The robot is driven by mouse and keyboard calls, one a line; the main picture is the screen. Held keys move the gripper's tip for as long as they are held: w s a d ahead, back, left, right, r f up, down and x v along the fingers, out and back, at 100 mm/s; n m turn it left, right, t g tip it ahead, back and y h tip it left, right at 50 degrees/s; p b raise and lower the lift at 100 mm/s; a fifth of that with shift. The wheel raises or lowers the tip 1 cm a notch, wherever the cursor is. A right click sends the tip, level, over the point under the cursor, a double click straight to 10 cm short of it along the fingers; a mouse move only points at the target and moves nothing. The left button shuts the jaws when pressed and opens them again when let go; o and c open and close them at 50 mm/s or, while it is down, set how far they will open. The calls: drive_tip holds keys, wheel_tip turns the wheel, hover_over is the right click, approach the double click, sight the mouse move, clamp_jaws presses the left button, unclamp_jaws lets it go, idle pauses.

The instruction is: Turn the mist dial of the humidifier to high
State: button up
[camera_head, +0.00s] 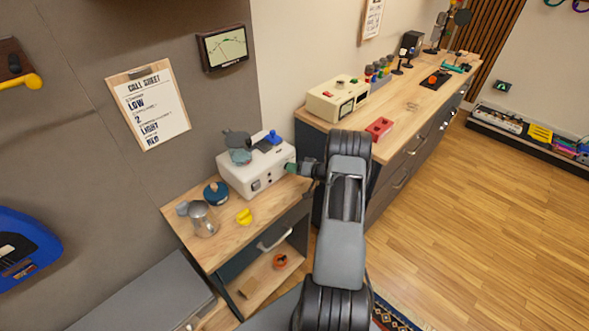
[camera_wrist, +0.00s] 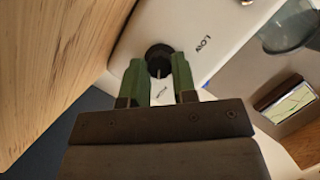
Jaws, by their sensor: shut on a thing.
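The humidifier (camera_head: 243,180) is a white box on the small wooden table, with a blue knob and a grey-blue part on top. In the wrist view its white face (camera_wrist: 205,25) carries a round black mist dial (camera_wrist: 157,51). A light pointer mark on the dial points toward the bottom of the picture. The word LOW is printed to the dial's right; another label below it, between my fingers, is too small to read surely. My gripper (camera_wrist: 159,72) has green fingers shut on the dial from either side. In the head view my gripper (camera_head: 292,168) meets the box's right end.
On the small table (camera_head: 225,240) stand a metal pot (camera_head: 203,220), a dark blue round item (camera_head: 216,193) and a yellow piece (camera_head: 244,216). A longer counter (camera_head: 410,110) right of my arm holds a cream device (camera_head: 338,97) and a red block (camera_head: 379,128). The wooden floor at right is clear.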

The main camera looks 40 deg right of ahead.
drive_tip(key=o, duration=0.9)
drive_tip(key=b+v, duration=0.2)
drive_tip(key=v, duration=1.2)
drive_tip(key=shift+a, duration=0.1)
